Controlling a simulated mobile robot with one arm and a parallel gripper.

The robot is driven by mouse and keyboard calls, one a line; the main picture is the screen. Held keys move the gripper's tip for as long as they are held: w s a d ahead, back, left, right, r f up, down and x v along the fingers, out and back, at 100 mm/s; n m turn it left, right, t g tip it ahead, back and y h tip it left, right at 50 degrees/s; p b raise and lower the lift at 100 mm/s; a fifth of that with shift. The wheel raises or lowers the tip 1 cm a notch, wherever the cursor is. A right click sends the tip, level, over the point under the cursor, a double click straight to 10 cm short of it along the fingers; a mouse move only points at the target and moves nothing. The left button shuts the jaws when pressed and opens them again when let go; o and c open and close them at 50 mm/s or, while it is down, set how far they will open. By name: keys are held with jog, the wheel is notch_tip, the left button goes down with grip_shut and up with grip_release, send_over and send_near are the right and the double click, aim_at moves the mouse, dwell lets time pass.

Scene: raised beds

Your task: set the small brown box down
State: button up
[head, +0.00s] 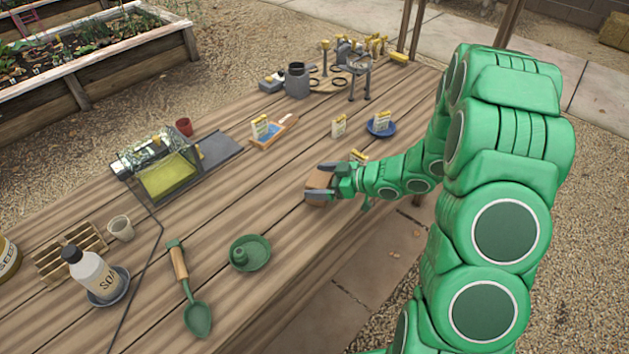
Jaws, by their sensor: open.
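The small brown box (320,181) is on the wooden table near its right edge, in the middle of the head view. My gripper (321,181) is at the box, with one grey finger on its far side and one on its near side. The jaws are open around the box. The box appears to rest on the table planks, but its underside is hard to see. My green arm reaches in from the right.
A green dish (262,262) and a green trowel (196,315) lie toward the front. Seed packets (339,126) and a blue saucer (382,130) stand behind the box. A soap bottle (93,272) is at left. Bare planks surround the box on its left.

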jog(key=v, duration=0.9)
jog(key=shift+s+d, duration=0.15)
jog(key=shift+d, duration=0.15)
jog(key=shift+r, duration=0.15)
